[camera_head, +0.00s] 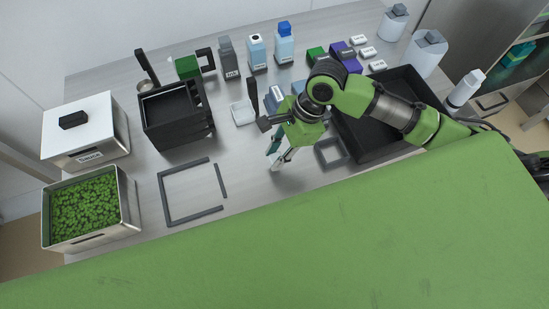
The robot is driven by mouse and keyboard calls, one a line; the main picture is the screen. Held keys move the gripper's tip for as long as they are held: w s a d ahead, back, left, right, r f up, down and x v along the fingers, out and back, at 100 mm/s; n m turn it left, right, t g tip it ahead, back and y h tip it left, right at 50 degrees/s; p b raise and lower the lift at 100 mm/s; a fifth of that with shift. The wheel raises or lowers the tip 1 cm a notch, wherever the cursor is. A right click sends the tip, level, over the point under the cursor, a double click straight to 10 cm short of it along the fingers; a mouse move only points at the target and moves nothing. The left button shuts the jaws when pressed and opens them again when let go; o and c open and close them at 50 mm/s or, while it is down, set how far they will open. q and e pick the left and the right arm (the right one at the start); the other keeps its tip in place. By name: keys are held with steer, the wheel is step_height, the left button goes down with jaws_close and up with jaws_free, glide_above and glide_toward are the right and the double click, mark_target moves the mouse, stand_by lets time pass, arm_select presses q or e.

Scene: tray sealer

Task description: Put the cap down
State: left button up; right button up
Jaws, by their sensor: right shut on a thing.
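My right gripper (279,158) reaches in from the right and points down over the middle of the table, just left of a small grey square frame. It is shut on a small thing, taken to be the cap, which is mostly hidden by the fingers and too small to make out. At the back stand a white-and-blue bottle (256,55) with a dark spot on top, a light-blue bottle (285,48) with a blue cap on, and a grey bottle (228,62). My left gripper is not in view.
A black tray (347,142) lies under my right arm. A dark U-shaped frame (164,197) lies left of the gripper. Further left are a black box (181,137), a lidded white container (84,145) and a metal bin (131,207) of green bits. Bare table (245,165) shows left of the gripper.

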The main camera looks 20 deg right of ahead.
mark_target(279, 154)
steer(key=shift+w+a+f, duration=0.15)
steer(key=shift+w+f, duration=0.2)
steer(key=shift+f, duration=1.65)
steer(key=o, duration=0.8)
steer(key=shift+c, duration=0.2)
steer(key=v, duration=1.2)
steer(key=shift+p, duration=0.3)
